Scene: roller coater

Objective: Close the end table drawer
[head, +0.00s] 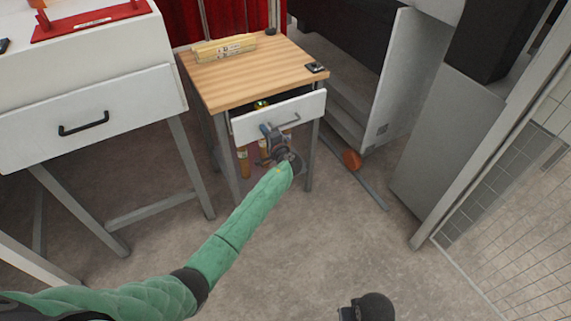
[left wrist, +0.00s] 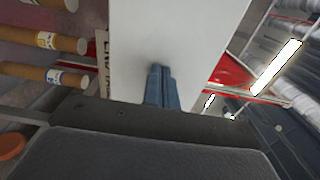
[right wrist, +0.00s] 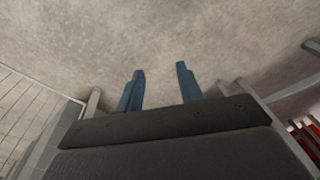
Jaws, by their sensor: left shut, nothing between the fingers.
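The end table (head: 228,78) has a wooden top and grey legs. Its white drawer (head: 306,108) is partly pulled out, with a dark gap showing behind the front panel. A small metal handle (head: 290,121) is on the panel. My left gripper (head: 268,130) is shut and empty at the left part of the drawer front. In the left wrist view its closed blue fingers (left wrist: 160,72) are against or very close to the white panel (left wrist: 180,35); contact is unclear. My right gripper (right wrist: 160,75) is open and empty over bare floor.
A white workbench (head: 90,105) with a black-handled drawer stands to the left. A yellow box (head: 224,47) and a small dark item (head: 316,68) lie on the end table. An open grey cabinet door (head: 386,85) and an orange round object (head: 352,159) are to the right. Floor in front is clear.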

